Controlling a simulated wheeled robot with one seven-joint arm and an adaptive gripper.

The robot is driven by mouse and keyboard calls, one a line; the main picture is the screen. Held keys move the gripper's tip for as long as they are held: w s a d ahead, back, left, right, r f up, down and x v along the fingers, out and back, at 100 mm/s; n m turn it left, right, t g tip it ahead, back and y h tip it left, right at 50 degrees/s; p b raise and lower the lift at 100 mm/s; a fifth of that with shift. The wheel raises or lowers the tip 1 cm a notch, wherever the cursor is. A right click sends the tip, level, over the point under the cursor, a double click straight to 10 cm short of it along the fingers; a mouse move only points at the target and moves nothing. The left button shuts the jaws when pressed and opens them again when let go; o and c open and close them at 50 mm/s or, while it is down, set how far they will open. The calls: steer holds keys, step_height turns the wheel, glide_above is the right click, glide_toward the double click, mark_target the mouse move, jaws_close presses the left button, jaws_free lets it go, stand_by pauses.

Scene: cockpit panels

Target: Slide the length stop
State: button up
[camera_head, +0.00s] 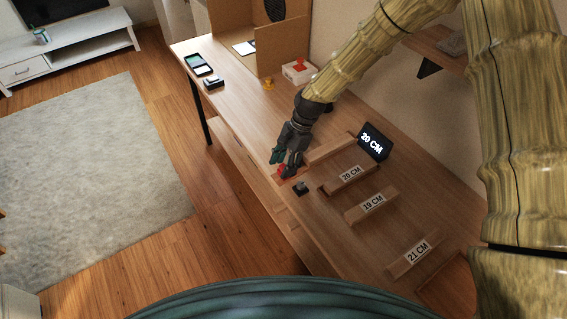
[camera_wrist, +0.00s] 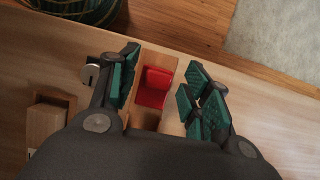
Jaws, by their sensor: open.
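The length stop appears to be a red block (camera_head: 282,171) at the near end of a wooden rail (camera_head: 330,150) on the desk. In the wrist view the red block (camera_wrist: 154,87) sits on the wooden rail (camera_wrist: 143,119), between my fingers. My gripper (camera_head: 285,158) is open, with its teal-padded fingers on either side of the block; it also fills the wrist view (camera_wrist: 163,92). I cannot tell whether a pad touches the block. A dark display (camera_head: 372,142) at the rail's far end reads "20 CM".
Wooden pieces labelled 20 CM (camera_head: 350,174), 19 CM (camera_head: 373,205) and 21 CM (camera_head: 416,250) lie to the right. A small dark object (camera_head: 301,188) stands close to my gripper. A white box with a red top (camera_head: 299,70) and a phone (camera_head: 198,64) are farther back.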

steer(key=shift+d, duration=0.1)
steer(key=v, duration=1.2)
